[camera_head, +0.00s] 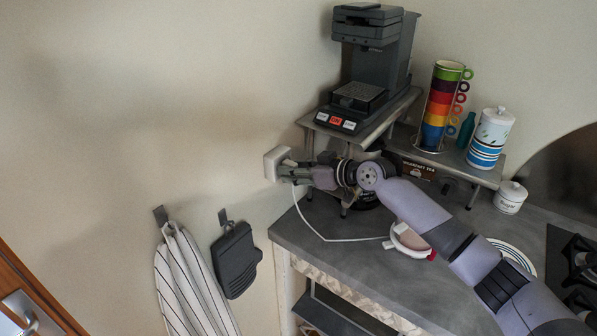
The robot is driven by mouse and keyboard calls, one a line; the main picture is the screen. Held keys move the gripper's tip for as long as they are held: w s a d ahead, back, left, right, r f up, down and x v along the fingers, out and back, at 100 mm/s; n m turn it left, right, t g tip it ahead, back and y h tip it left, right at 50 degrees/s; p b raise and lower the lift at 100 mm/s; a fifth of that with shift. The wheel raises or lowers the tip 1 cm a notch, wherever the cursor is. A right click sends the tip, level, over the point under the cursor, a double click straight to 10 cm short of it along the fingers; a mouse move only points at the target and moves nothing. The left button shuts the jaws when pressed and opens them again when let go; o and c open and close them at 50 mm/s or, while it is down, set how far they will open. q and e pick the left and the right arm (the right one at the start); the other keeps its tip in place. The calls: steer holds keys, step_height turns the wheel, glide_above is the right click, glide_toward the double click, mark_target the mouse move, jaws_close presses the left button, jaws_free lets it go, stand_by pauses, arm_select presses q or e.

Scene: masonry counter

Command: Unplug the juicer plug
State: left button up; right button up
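A white wall socket (274,163) is on the wall, left of the counter. My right gripper (287,171) reaches left to it, with its fingertips right at the socket, around where the plug is. The plug is mostly hidden by the fingers, and I cannot tell whether they are closed on it. A white cord (325,239) hangs from beneath the fingertips and runs over the counter to the juicer (410,241), a pale round body with a red part, partly covered by my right arm. My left gripper is not in view.
A coffee machine (370,60) stands on a raised metal shelf (402,104) just above my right gripper. Stacked colored cups (441,100) and a striped canister (488,140) stand on the shelf to the right. A striped towel (185,285) and a dark mitt (235,262) hang below left. A stove is at far right.

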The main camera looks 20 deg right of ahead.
steer(key=shift+c, duration=0.2)
stand_by(0.6)
jaws_close()
stand_by(0.5)
stand_by(0.4)
steer(key=shift+s+d+f, duration=0.1)
stand_by(0.5)
steer(key=shift+s+d, duration=0.5)
steer(key=shift+s, duration=0.1)
steer(key=shift+s+d, duration=0.2)
steer(key=shift+s, duration=0.1)
steer(key=shift+s+d, duration=0.9)
steer(key=shift+s, duration=0.25)
